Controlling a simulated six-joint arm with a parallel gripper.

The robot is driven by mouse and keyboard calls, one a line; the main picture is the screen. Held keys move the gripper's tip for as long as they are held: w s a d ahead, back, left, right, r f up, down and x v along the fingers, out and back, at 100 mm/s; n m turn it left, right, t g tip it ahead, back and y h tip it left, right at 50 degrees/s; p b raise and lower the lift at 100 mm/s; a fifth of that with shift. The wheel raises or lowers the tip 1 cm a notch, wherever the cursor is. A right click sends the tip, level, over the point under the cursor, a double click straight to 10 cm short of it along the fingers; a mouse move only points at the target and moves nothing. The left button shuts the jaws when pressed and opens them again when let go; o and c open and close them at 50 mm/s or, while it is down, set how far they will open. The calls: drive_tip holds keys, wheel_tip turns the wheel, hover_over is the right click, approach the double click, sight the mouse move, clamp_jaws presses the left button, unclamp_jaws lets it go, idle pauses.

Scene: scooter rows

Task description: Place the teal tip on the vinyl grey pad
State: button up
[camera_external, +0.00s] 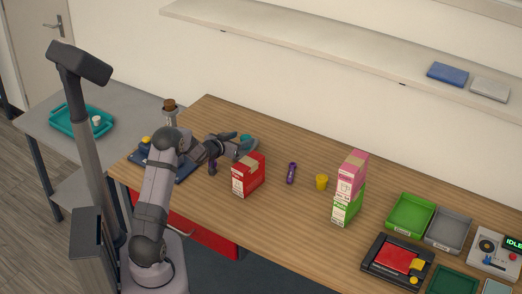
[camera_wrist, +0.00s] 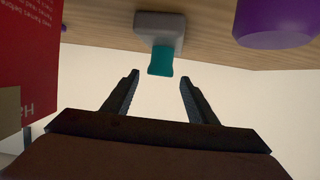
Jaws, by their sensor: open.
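The teal tip (camera_wrist: 160,61) shows in the wrist view as a small teal piece on a grey block (camera_wrist: 160,30), just beyond my open fingers (camera_wrist: 158,88) and roughly centred between them. Nothing is held between the fingers. In the external view the teal piece (camera_external: 246,138) is near the back of the wooden table, by my gripper (camera_external: 232,144), partly hidden by it. I cannot tell for certain which grey thing is the vinyl grey pad.
A red box (camera_external: 248,175) stands close to my gripper and fills the left of the wrist view. A purple object (camera_wrist: 278,22) is at upper right there.

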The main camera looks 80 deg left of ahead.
drive_tip(key=b+v, duration=0.2)
drive_tip(key=v, duration=0.8)
idle(0.3)
drive_tip(key=w+d+r+m+g+h+p, duration=0.1)
drive_tip(key=w+d+r+h+p, duration=0.15)
drive_tip(key=w+d, duration=0.45)
drive_tip(key=w+d+r+m+g+h+p, duration=0.1)
drive_tip(key=w+d+r+p, duration=0.15)
drive_tip(key=d, duration=0.75)
drive_tip(key=s+d+f+m+g+h, duration=0.1)
drive_tip(key=d+f, duration=0.1)
drive_tip(key=d, duration=0.5)
drive_tip(key=s+d+f+m+g+h, duration=0.1)
drive_tip(key=s+d+f+h, duration=0.1)
drive_tip(key=d, duration=0.5)
drive_tip(key=s+d+f+m+g+h, duration=0.1)
drive_tip(key=s+d+f, duration=0.1)
drive_tip(key=d+f, duration=0.2)
drive_tip(key=shift+s+d+f+m+g+h, duration=0.1)
drive_tip(key=shift+d+m+g+h, duration=0.05)
drive_tip(key=shift+d, duration=0.55)
drive_tip(key=shift+d+f+m+g+h, duration=0.1)
drive_tip(key=shift+d+m+g, duration=0.05)
drive_tip(key=shift+d, duration=0.6)
drive_tip(key=s+d+f+m+g+h, duration=0.1)
drive_tip(key=s+d+f+m+g, duration=0.2)
drive_tip(key=s+d, duration=0.9)
drive_tip(key=shift+f+g+h, duration=0.25)
drive_tip(key=shift+g+h, duration=0.15)
drive_tip(key=shift+g, duration=0.2)
